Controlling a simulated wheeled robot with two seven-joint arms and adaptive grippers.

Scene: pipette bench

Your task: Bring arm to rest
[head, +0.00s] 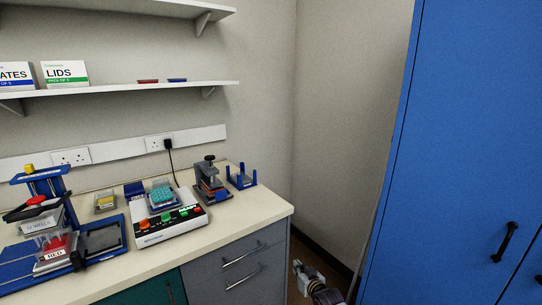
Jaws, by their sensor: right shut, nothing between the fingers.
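My right gripper (299,268) shows low in the head view, in the gap between the grey drawers and the blue cabinet. Its fingers are shut with nothing between them. It is apart from the bench and everything on it. Part of my right arm shows just below it, cut off by the bottom edge of the picture. My left gripper is not in view.
The bench top (262,208) carries a white device (160,232) with coloured buttons, a blue stand (15,270) at the left and a small clamp (207,180). Grey drawers (235,268) and a tall blue cabinet (460,150) flank my right gripper. A shelf (120,90) hangs above.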

